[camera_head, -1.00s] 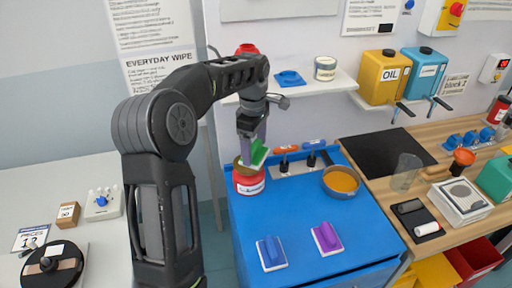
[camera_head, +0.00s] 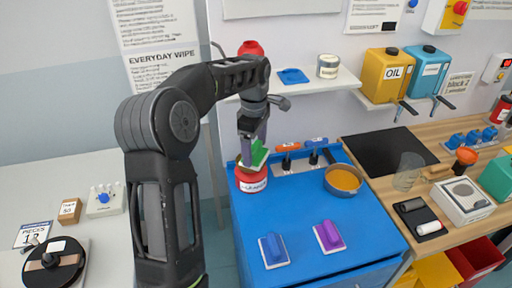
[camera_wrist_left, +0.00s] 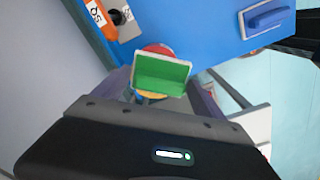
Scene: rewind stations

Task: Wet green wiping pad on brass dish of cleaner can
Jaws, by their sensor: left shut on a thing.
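My left gripper (camera_head: 254,135) is shut on the green wiping pad (camera_head: 258,155), which it holds tilted, right at the top of the red cleaner can (camera_head: 252,182). In the left wrist view the green pad (camera_wrist_left: 162,73) is between the fingers, with the red can (camera_wrist_left: 157,48) behind it. The can stands at the back left corner of the blue cabinet top. Its brass dish is mostly hidden by the pad and fingers, so I cannot tell whether the pad touches it. My right gripper is not in view.
A blue pad (camera_head: 273,250) and a purple pad (camera_head: 329,236) lie at the front of the blue top (camera_head: 300,210). A bowl of orange stuff (camera_head: 343,181) and orange-labelled holders (camera_head: 288,147) stand near the back. A shelf (camera_head: 300,85) is above.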

